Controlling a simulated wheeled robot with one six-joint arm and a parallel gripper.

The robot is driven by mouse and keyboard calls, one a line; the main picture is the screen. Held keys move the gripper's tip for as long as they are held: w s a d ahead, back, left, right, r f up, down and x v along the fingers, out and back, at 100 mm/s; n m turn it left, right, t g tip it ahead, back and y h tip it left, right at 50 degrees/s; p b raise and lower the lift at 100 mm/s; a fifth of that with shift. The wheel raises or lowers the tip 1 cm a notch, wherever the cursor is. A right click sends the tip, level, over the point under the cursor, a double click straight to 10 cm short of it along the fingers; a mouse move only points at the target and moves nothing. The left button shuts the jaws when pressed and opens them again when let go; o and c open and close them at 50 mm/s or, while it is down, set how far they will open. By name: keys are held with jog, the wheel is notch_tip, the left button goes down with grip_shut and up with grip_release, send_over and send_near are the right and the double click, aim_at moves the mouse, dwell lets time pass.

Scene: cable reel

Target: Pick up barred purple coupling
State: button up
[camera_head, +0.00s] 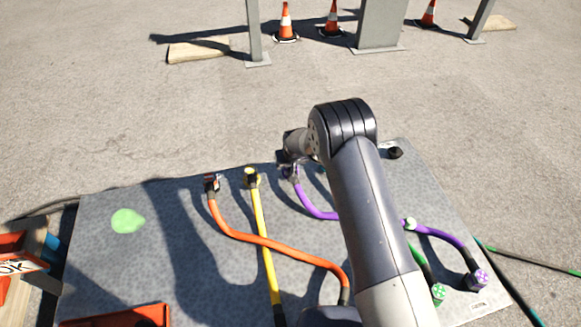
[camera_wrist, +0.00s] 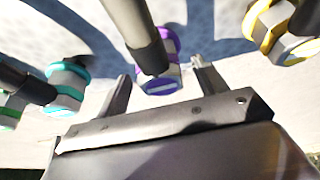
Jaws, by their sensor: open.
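The barred purple coupling (camera_wrist: 160,82) shows in the wrist view, with a purple band and a pale bar on its end face. A grey-and-dark sleeve runs up from it. My gripper (camera_wrist: 159,72) is open, with one finger on each side of the coupling. Gaps show between the fingers and the coupling, and I cannot tell the depth between them. In the head view the coupling (camera_head: 290,174) is at the far edge of the grey sheet, on the end of a purple cable. My gripper (camera_head: 286,163) there is partly hidden by my wrist.
A yellow coupling (camera_wrist: 282,32) and a teal one (camera_wrist: 68,88) flank it. In the head view are an orange cable (camera_head: 265,242), a yellow cable (camera_head: 262,225) and another purple coupling (camera_head: 481,279). The grey sheet (camera_head: 105,265) has free room at left.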

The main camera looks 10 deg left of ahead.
jog(key=shift+w+a+f, duration=0.1)
jog(key=shift+f, duration=0.2)
jog(key=c, duration=1.2)
